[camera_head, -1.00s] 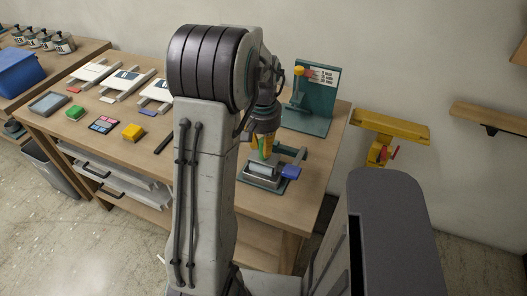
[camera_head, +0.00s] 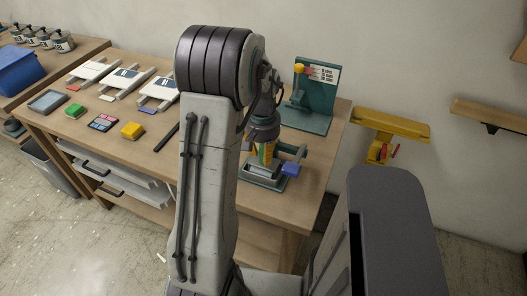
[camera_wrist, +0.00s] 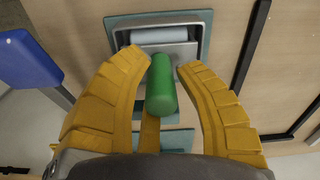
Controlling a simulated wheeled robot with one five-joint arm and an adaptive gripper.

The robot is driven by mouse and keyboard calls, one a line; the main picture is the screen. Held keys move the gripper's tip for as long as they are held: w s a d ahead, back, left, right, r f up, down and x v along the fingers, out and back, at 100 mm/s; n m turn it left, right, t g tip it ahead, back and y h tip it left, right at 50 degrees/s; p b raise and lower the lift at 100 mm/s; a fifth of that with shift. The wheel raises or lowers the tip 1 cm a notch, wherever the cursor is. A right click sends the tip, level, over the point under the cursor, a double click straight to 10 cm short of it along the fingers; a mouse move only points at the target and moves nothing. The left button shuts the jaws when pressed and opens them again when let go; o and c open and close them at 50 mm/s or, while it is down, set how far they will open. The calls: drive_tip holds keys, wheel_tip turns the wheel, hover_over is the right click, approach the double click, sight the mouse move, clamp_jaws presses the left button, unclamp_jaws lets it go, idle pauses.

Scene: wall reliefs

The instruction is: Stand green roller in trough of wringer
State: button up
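The green roller (camera_wrist: 161,85) is between the yellow fingers of my gripper (camera_wrist: 165,62) in the wrist view. The fingertips close around its far part, and its near end faces the camera. In the head view my gripper (camera_head: 264,156) points down over the wringer (camera_head: 264,174) at the right part of the bench, with a sliver of green between the fingers. The wringer's grey trough (camera_wrist: 195,48) holds a pale cylinder (camera_wrist: 160,36) at its far side. The fingers and roller hide the trough's near part, so I cannot tell whether the roller touches it.
A blue lever pad (camera_head: 291,169) sticks out beside the wringer, and it also shows in the wrist view (camera_wrist: 28,58). A teal stand with a printed plate (camera_head: 316,90) rises behind. A yellow sponge block (camera_head: 132,130) and a dark bar (camera_head: 166,138) lie to the left.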

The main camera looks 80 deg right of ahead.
drive_tip(key=shift+o, duration=1.1)
drive_tip(key=shift+r, duration=0.1)
